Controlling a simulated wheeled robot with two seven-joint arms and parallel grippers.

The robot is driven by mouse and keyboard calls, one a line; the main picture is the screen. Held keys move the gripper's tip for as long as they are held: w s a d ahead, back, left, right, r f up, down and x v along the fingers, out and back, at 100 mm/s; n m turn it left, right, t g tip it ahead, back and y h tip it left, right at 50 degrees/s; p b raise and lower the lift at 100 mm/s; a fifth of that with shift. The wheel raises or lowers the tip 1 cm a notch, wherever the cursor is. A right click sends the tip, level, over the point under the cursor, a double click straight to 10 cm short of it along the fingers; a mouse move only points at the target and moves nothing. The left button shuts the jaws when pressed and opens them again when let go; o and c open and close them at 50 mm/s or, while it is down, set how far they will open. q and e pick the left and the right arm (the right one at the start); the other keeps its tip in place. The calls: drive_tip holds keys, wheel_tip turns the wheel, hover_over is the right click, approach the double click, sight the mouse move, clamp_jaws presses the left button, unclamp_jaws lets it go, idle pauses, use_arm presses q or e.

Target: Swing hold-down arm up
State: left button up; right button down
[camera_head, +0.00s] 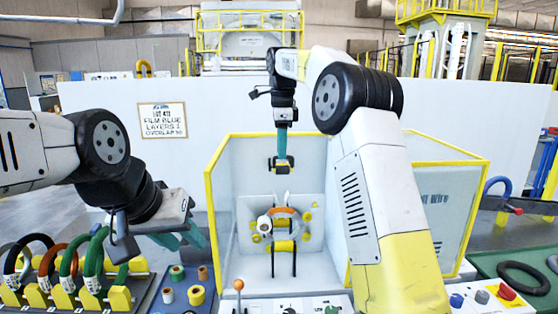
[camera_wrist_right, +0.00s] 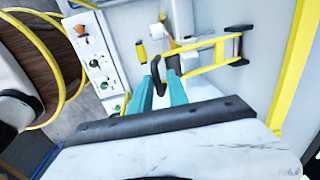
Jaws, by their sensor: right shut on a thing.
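My right gripper (camera_head: 282,150) is above the wrapping machine. In the right wrist view its teal fingers (camera_wrist_right: 160,92) are shut on a black handle (camera_wrist_right: 172,68) of the hold-down arm. The yellow hold-down arm (camera_wrist_right: 205,65) runs from there toward a black end at the upper right. In the head view a black part of the arm (camera_head: 281,165) shows just below the fingertips. A coil ring (camera_head: 287,222) sits lower, in front of the machine's pale back panel. My left gripper (camera_head: 188,238) hangs empty left of the machine; its opening is unclear.
Yellow-edged guard panels (camera_head: 450,200) flank the machine. A rack of coloured coils (camera_head: 70,265) stands at left, with film rolls (camera_head: 196,295) beside it. A control box with a red button (camera_head: 506,292) is at right. A sign (camera_head: 163,120) hangs on the white wall.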

drive_tip(key=shift+w+d+r, duration=0.15)
drive_tip(key=shift+w+r, duration=0.05)
drive_tip(key=shift+w, duration=0.75)
drive_tip(key=c, duration=1.5)
unclamp_jaws()
drive_tip(key=shift+w, duration=0.1)
drive_tip(key=shift+r, duration=0.1)
wheel_tip(320, 180, up, 7)
drive_tip(key=s, duration=0.1)
drive_tip(key=shift+s+r, duration=0.15)
